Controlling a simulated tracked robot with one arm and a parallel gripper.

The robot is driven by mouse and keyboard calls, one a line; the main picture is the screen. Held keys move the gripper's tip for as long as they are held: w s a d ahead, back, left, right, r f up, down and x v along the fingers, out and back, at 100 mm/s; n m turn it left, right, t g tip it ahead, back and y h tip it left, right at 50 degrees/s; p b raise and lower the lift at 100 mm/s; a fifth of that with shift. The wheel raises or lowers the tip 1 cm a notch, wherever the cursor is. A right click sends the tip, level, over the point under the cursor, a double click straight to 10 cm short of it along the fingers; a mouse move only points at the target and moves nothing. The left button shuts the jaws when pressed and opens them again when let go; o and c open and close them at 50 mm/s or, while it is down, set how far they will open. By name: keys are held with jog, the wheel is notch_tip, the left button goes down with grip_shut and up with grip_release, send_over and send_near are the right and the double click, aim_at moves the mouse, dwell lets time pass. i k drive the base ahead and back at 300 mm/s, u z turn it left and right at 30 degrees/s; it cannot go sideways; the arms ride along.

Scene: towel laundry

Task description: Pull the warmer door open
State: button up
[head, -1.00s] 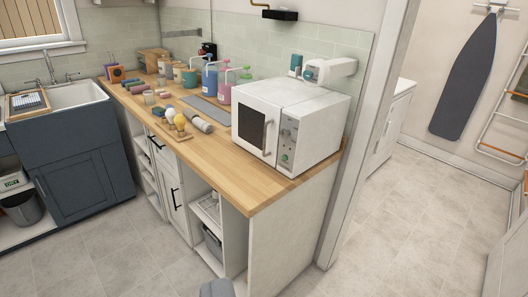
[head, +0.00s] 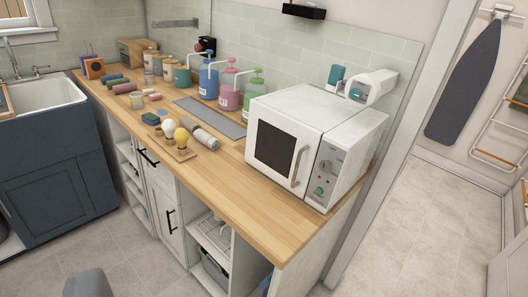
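The warmer (head: 318,140) is a white microwave-like box at the right end of the wooden counter. Its door (head: 281,147) has a dark window and faces the front left. The door looks shut, flush with the body. A vertical pale metal handle (head: 299,166) runs along the door's right edge. To the right of it is a grey control panel (head: 327,170) with knobs and a green button. My gripper does not show in this view, so its opening and its distance from the handle cannot be seen. Nothing hides the handle.
The counter (head: 232,186) holds bulbs on a small board (head: 179,152), rolled towels and pump bottles (head: 229,92) left of the warmer. A grey rounded shape (head: 90,285) shows at the bottom left. The floor (head: 135,255) before the cabinets is mostly clear.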

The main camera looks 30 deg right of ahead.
aim_at(285, 148)
jog(key=z, duration=0.2)
jog(key=i, duration=1)
jog(key=z, duration=0.45)
